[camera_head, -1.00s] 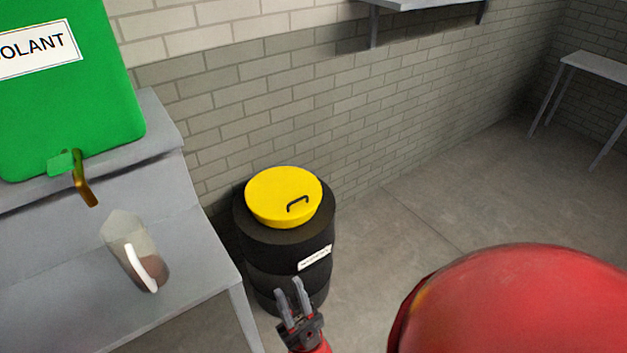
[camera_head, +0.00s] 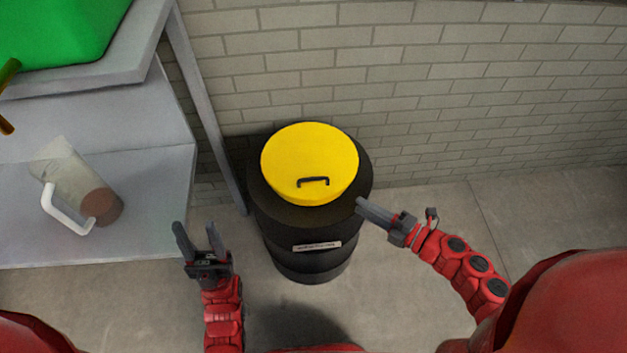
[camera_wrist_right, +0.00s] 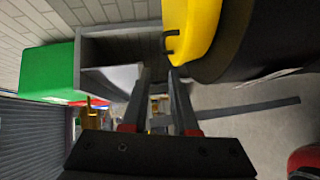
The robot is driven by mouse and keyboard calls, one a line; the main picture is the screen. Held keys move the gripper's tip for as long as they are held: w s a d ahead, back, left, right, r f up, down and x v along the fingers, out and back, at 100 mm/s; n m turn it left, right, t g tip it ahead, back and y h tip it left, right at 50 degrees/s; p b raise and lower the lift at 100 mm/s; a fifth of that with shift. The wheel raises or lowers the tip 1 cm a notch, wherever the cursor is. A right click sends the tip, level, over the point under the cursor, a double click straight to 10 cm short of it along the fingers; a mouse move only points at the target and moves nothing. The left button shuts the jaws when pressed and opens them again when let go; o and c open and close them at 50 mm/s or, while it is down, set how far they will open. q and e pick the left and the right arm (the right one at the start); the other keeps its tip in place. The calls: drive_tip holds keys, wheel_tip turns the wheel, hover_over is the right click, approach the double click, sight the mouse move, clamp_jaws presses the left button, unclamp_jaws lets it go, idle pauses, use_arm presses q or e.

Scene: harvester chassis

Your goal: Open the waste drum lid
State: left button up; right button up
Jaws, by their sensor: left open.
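The black waste drum (camera_head: 312,262) stands on the floor with its round yellow lid (camera_head: 300,155) shut on top. A dark bar handle (camera_head: 313,181) sits near the lid's front edge. My left gripper (camera_head: 195,238) is open and empty, left of the drum and apart from it. My right gripper (camera_head: 360,205) is at the drum's right side, below the lid, with its fingers pointing left. In the right wrist view its fingers (camera_wrist_right: 157,78) stand apart with nothing between them, and the lid (camera_wrist_right: 197,30) and handle (camera_wrist_right: 172,42) show just past the tips.
A grey bench (camera_head: 150,235) stands to the left, its leg close to the drum. On it are a clear jug (camera_head: 75,180) with a white handle and a green container (camera_head: 65,30). A brick wall (camera_head: 450,90) is behind the drum. The floor (camera_head: 540,215) to the right is clear.

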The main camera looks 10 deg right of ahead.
sight(312, 178)
drive_tip(key=x, duration=1.7)
drive_tip(key=shift+w+f+p, duration=0.15)
drive_tip(key=shift+f+p, duration=0.25)
clamp_jaws()
idle(0.4)
